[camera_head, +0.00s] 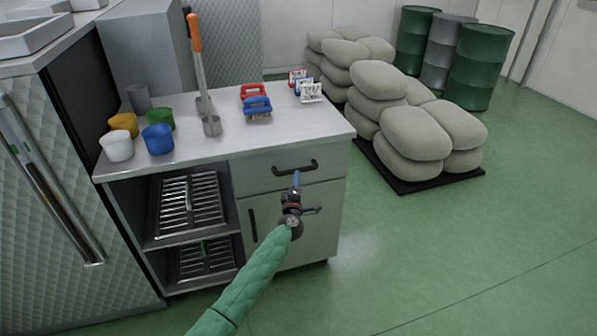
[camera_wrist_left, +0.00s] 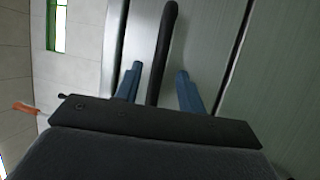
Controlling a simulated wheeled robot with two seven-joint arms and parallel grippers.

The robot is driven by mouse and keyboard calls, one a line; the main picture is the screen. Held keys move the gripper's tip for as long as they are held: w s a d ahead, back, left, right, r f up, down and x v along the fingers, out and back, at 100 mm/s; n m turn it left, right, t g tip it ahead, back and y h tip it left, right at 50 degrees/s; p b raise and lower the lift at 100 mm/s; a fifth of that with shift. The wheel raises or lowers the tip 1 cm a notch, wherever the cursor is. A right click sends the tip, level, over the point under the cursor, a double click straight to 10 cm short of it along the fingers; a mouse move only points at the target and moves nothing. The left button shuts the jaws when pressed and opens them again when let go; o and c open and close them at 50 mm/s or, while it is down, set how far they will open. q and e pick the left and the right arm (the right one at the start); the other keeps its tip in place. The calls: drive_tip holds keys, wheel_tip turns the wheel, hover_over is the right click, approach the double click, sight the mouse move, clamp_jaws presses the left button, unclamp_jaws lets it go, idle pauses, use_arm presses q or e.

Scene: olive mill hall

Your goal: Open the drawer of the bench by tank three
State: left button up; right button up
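The bench (camera_head: 225,150) has a grey drawer (camera_head: 258,178) at its upper right, and the drawer looks shut. Its dark bar handle (camera_head: 309,164) sits on the drawer front; the handle also shows in the left wrist view (camera_wrist_left: 168,40). My left gripper (camera_head: 296,178) is at the drawer front, just below the handle in the head view. In the left wrist view its two blue fingers (camera_wrist_left: 157,83) are apart, with the handle between them and a gap on both sides. My right gripper is not in view.
A cupboard door (camera_head: 275,235) is below the drawer. Stacked sacks (camera_head: 412,133) are to the right. Open green floor (camera_head: 430,250) lies in front.

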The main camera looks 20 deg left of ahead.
use_arm(q)
drive_tip(key=shift+x, duration=2.8)
clamp_jaws()
